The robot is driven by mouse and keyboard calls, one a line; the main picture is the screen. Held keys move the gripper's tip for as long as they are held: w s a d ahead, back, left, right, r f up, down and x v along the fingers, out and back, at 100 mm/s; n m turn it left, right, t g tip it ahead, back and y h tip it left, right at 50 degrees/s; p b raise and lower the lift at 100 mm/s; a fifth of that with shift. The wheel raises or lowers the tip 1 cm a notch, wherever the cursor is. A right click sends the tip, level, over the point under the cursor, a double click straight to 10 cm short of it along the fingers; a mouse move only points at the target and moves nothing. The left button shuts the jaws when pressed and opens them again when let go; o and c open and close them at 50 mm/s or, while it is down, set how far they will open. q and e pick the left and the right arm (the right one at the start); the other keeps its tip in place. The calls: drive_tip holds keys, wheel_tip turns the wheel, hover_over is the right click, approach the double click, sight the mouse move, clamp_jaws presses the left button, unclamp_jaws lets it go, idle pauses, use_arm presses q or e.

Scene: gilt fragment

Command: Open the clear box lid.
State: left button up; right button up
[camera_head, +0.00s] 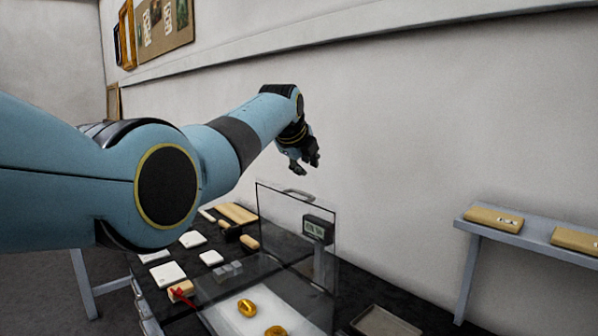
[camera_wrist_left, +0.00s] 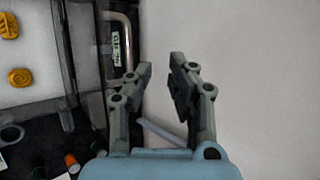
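The clear box (camera_head: 205,318) stands on the dark table, with two gold pieces (camera_head: 247,307) on a white surface inside. Its clear lid (camera_head: 285,235) appears raised, standing roughly upright at the back, with a dark edge and a metal handle (camera_head: 299,195) at the top. The handle also shows in the left wrist view (camera_wrist_left: 129,45), left of the fingers. My left gripper (camera_head: 304,167) is above the handle in the head view and looks apart from it. In the wrist view its fingers (camera_wrist_left: 160,75) are spread with nothing between them. My right gripper is out of view.
A small digital display (camera_head: 318,229) shows behind the lid. White blocks (camera_head: 168,273), wooden pieces (camera_head: 237,213) and a red-marked item (camera_head: 182,290) lie on the table's left. A grey tray (camera_head: 385,321) is at the front right.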

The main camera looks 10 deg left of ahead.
use_arm(q)
drive_tip(key=r+p, duration=0.1)
drive_tip(key=s+r+p, duration=0.1)
drive_tip(key=r, duration=0.1)
drive_tip(key=s+d+r+p, duration=0.1)
drive_tip(key=r, duration=0.1)
drive_tip(key=shift+s+r+p, duration=0.1)
drive_tip(key=shift+p, duration=0.25)
idle(0.4)
